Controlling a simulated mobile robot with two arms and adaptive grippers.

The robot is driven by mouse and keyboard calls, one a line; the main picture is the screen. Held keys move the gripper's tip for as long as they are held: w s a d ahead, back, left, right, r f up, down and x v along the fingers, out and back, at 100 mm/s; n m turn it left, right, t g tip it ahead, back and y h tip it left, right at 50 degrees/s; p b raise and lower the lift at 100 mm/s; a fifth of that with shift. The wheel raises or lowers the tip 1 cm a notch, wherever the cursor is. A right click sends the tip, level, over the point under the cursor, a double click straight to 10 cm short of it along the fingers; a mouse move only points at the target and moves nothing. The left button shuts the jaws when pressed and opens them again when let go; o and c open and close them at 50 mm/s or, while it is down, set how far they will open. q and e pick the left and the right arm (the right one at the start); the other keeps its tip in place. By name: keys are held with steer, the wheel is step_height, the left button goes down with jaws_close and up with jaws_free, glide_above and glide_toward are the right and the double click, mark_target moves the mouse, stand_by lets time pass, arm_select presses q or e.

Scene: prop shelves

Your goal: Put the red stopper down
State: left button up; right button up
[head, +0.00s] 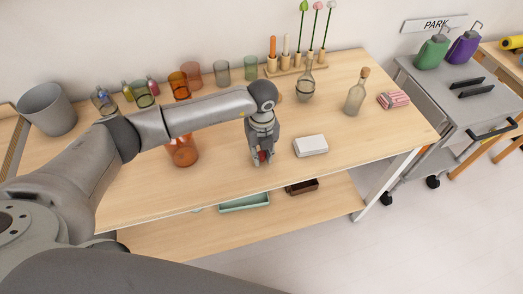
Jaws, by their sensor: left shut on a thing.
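My left gripper (262,160) points down over the front part of the wooden table (225,187). It is shut on the red stopper (263,155), of which only a small red bit shows between the fingers. I cannot tell whether the stopper touches the table top. A white box (310,145) lies just right of the gripper. My right gripper is not in view.
An orange vessel (184,153) stands left of the gripper, partly behind my arm. A glass flask (306,86) and a corked bottle (356,95) stand farther back right. Trays (244,203) sit on the lower shelf. A grey cart (455,100) stands right.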

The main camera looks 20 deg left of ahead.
mark_target(262, 154)
arm_select(q)
steer(key=shift+f, duration=0.1)
steer(key=shift+f, duration=0.15)
steer(key=o, duration=0.6)
steer(key=shift+o, duration=0.2)
steer(key=shift+r, duration=0.4)
step_height(262, 154, up, 12)
steer(key=b, duration=0.3)
steer(key=shift+f, duration=0.15)
